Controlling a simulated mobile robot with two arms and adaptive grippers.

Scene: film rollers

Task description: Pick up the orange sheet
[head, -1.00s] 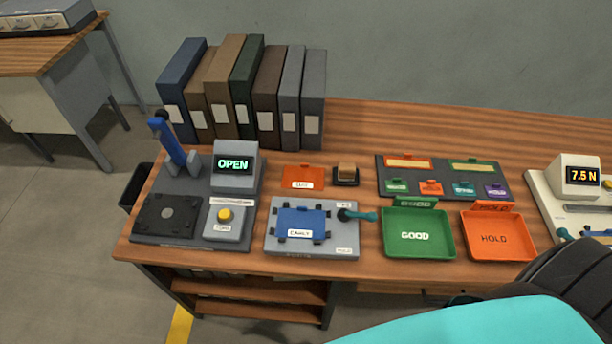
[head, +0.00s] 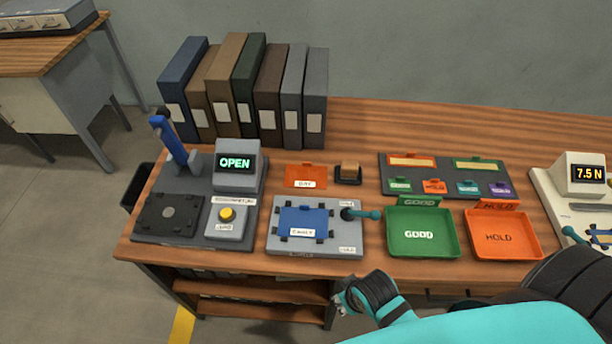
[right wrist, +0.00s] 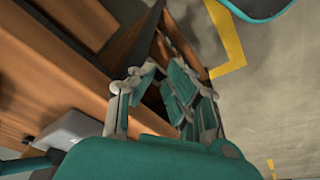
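The orange sheet (head: 305,172) lies flat on the wooden table, behind the grey fixture (head: 342,240), with a small white label on its front part. A blue sheet (head: 304,217) sits on that fixture between black clips. In the right wrist view my right gripper (right wrist: 168,90) is open, with nothing seen between its fingers. It points down past the table's front edge, well away from the orange sheet. In the head view, part of my right arm shows in front of the table. My left gripper is not in view.
A small block on a black base (head: 348,173) stands right beside the orange sheet. Binders (head: 270,95) stand behind. A press with an OPEN display (head: 235,163) is at left. Green (head: 423,245) and orange (head: 502,245) trays and a colour-tabbed rack (head: 445,190) are at right.

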